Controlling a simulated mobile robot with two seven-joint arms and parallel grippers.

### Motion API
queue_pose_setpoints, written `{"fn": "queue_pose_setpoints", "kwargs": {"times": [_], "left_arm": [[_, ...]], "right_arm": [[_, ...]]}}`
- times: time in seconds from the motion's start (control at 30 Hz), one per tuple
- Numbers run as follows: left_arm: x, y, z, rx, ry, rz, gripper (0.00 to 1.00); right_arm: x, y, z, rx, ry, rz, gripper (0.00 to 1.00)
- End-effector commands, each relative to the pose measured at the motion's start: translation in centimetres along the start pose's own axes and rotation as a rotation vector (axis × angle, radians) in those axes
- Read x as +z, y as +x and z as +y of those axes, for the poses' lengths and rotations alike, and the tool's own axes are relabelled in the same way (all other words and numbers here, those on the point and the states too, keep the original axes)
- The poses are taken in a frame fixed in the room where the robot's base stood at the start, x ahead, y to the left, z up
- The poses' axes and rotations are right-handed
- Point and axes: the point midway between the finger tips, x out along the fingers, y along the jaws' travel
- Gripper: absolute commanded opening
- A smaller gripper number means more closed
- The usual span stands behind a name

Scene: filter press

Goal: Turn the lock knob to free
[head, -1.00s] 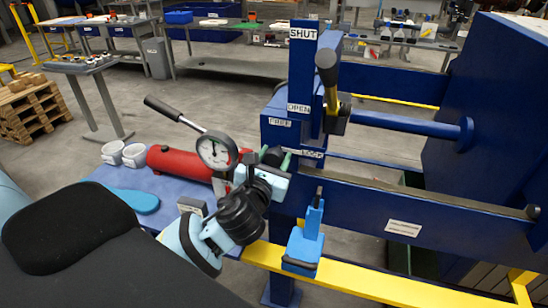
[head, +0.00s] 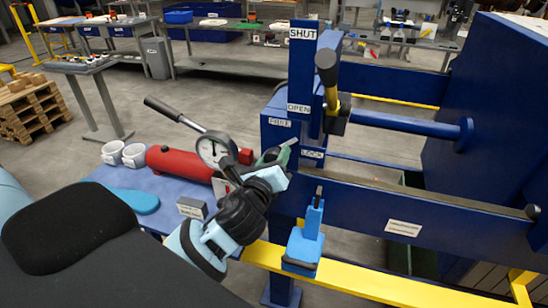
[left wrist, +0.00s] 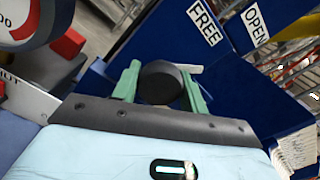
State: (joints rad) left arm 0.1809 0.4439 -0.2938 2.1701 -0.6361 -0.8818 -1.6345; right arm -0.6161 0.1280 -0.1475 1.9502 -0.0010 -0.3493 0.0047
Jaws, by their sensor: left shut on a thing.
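The lock knob (left wrist: 160,82) is a round black knob on the blue frame of the press. In the left wrist view it sits between the two green fingers of my left gripper (left wrist: 158,88), which are closed on its sides. A short pale bar (left wrist: 190,69) shows at the knob's right edge. In the head view my left gripper (head: 276,156) is at the post, and its fingers largely hide the knob. The FREE label (head: 280,122) is above the gripper and the LOCK label (head: 312,153) is just right of it. My right gripper is not in view.
A dial gauge (head: 213,150) with a black-handled lever stands close left of my gripper, by a red cylinder (head: 175,160). A yellow-and-black handle (head: 328,80) is above right. A light blue clamp-like part (head: 304,240) sits on the yellow rail below.

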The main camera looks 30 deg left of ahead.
Motion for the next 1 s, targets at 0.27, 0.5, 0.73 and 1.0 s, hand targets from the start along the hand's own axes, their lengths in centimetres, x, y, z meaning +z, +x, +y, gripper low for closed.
{"fn": "queue_pose_setpoints", "kwargs": {"times": [0.27, 0.5, 0.73, 1.0], "left_arm": [[-0.06, -0.02, 0.02, 0.002, -0.265, 0.001, 0.20], [-0.08, -0.03, 0.03, 0.003, -0.489, 0.001, 0.20], [-0.07, -0.02, 0.01, 0.003, -0.669, 0.001, 0.20], [-0.04, -0.01, -0.02, 0.001, -0.807, 0.001, 0.20]], "right_arm": [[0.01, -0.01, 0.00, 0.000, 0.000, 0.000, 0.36], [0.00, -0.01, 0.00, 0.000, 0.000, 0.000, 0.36], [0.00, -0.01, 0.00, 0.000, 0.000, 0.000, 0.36], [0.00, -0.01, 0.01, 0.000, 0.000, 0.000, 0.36]]}}
